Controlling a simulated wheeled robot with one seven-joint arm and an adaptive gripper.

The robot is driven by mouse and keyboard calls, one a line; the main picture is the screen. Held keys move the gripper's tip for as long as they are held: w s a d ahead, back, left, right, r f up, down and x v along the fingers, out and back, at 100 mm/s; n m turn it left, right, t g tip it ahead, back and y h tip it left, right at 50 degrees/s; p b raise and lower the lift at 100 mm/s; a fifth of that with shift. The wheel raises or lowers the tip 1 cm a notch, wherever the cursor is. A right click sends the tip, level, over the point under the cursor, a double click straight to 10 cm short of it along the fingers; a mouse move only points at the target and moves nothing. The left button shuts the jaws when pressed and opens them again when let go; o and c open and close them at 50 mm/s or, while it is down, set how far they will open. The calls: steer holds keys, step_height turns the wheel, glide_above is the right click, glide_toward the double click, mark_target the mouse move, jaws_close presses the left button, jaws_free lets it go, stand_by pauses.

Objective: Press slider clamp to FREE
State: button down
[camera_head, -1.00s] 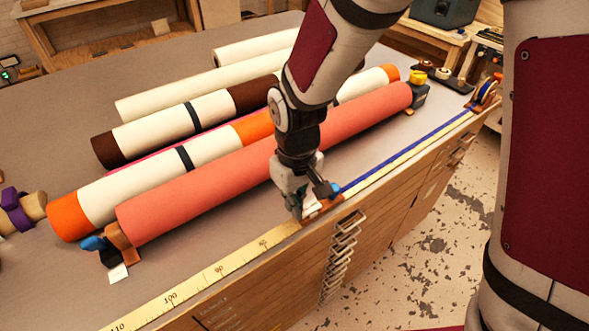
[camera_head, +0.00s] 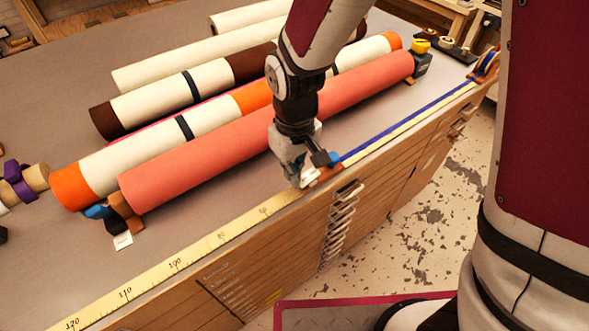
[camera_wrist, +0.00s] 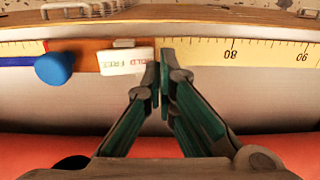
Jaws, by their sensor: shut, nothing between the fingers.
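The slider clamp is a brown-orange block (camera_wrist: 95,57) on the ruler strip at the table's front edge; it also shows in the head view (camera_head: 324,174). It bears a round blue knob (camera_wrist: 54,68) and a white piece (camera_wrist: 125,61) printed with "HOLD" and "FREE". My gripper (camera_wrist: 162,72) is shut and empty. Its fingertips are at the right end of the white piece, beside the FREE side; I cannot tell whether they touch it. In the head view my gripper (camera_head: 302,183) partly hides the clamp.
A salmon roll (camera_head: 200,160) lies close behind my gripper, with cream, orange and brown rolls beyond. The yellow ruler (camera_head: 203,249) runs along the front edge, with a blue strip (camera_head: 400,130) to the right. Drawer handles (camera_head: 340,222) stick out below.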

steer(key=shift+r, duration=0.35)
steer(key=shift+s+a+r+p, duration=0.1)
steer(key=shift+s+r+p, duration=0.05)
steer(key=shift+r+p, duration=0.45)
step_height(320, 180, up, 12)
steer(key=s+a+p, duration=0.1)
steer(key=a, duration=0.1)
steer(key=shift+s+r, duration=0.2)
steer(key=shift+r, duration=0.05)
steer(key=shift+a, duration=0.1)
